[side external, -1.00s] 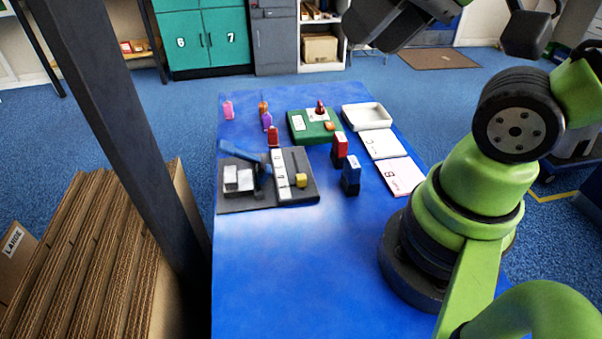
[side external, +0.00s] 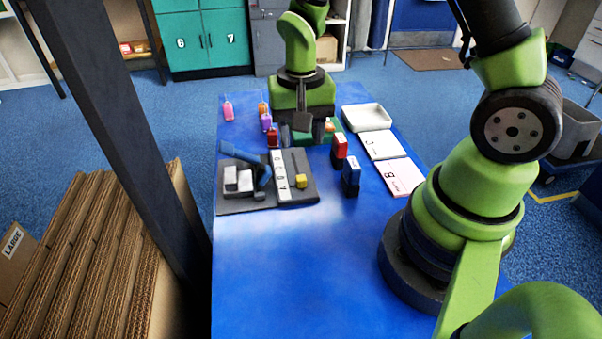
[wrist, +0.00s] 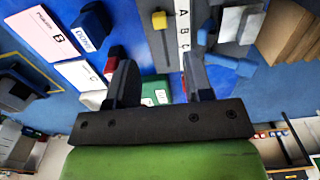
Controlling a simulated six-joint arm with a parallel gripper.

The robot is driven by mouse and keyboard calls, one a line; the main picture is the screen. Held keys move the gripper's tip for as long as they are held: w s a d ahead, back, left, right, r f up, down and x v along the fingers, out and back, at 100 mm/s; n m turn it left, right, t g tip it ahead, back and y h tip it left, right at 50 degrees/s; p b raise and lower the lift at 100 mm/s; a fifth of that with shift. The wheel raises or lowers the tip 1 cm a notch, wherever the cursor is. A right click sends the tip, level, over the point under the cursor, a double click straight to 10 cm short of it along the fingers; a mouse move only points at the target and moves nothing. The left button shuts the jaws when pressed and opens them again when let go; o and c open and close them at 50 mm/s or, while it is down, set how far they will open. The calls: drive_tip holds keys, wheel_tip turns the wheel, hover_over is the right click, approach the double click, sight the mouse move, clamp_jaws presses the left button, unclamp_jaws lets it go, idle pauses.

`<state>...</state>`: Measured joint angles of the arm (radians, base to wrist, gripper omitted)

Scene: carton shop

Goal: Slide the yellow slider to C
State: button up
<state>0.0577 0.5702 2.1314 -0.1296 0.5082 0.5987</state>
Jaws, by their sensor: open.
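A white strip (side external: 282,180) beside the slot carries letters. In the wrist view the yellow slider (wrist: 159,19) is at the slot's upper end, level with about A. The letters A, B, C run down the strip (wrist: 182,28), with C nearest my gripper. My gripper (side external: 305,125) hangs pointing down over the far part of the table, beyond the panel. In the wrist view my gripper (wrist: 156,72) is open and empty, apart from the slider.
A blue lever (side external: 245,155) and white blocks (side external: 238,180) are on the panel's left. Several small coloured tags stand behind; a green box is partly hidden by my gripper. The near table is clear.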

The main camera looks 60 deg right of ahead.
sight(300, 177)
wheel_tip(300, 177, down, 10)
drive_tip(key=shift+r, duration=0.1)
idle(0.4)
clamp_jaws()
